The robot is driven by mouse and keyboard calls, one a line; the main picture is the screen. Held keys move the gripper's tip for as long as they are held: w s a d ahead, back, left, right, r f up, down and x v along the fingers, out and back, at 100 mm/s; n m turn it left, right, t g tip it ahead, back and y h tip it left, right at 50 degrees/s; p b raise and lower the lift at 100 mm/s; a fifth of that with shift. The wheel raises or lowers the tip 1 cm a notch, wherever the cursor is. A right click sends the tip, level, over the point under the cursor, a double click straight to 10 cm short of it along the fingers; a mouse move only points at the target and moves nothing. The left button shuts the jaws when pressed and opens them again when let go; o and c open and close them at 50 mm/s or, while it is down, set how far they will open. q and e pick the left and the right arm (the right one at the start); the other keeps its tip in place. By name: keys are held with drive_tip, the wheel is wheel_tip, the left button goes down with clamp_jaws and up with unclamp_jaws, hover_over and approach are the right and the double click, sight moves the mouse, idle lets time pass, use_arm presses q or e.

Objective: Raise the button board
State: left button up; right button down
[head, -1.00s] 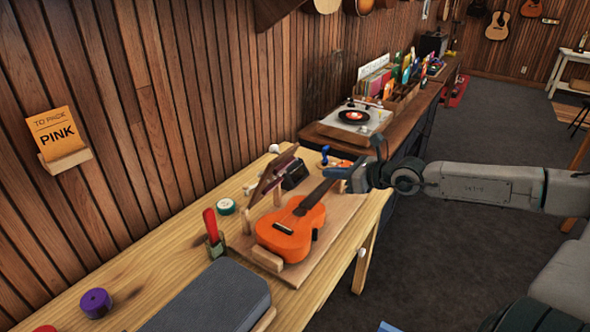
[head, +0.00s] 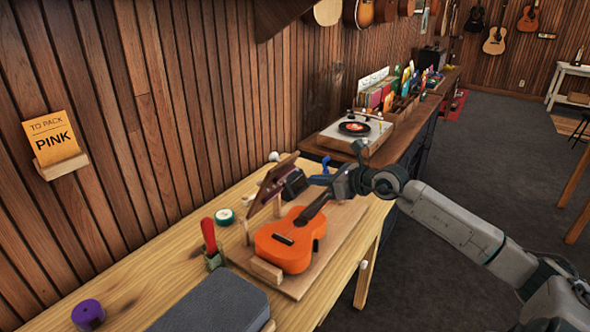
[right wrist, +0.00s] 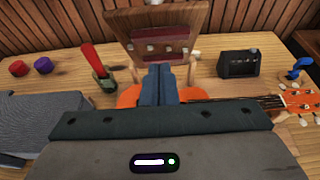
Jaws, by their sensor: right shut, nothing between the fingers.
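The button board (head: 271,186) is a dark wooden board standing tilted behind the ukulele's body. In the right wrist view the button board (right wrist: 180,20) shows dark red strips and a row of small pale buttons. The orange ukulele (head: 283,245) lies face up on a wooden base board (head: 318,265), its neck pointing away. My left gripper is out of view.
A small black device (right wrist: 239,63) and a blue-topped item (right wrist: 296,70) stand beside the board. A red-handled tool (head: 209,236), a green tape roll (head: 224,216), a purple roll (head: 88,314) and a grey case (head: 215,305) are on the table. A record player (head: 355,130) stands farther back.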

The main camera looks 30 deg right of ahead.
sight(283, 170)
drive_tip(key=w+p, duration=0.1)
drive_tip(key=w+a+p, duration=0.1)
drive_tip(key=w, duration=0.1)
drive_tip(key=w+a+p, duration=0.1)
drive_tip(key=w, duration=0.1)
drive_tip(key=shift+w+a+r, duration=0.1)
drive_tip(key=shift+w+a, duration=0.05)
drive_tip(key=shift+w, duration=0.05)
drive_tip(key=shift+w+a+r+p, duration=0.2)
drive_tip(key=shift+w+a+p, duration=0.15)
drive_tip(key=shift+w, duration=0.3)
drive_tip(key=shift+d, duration=0.1)
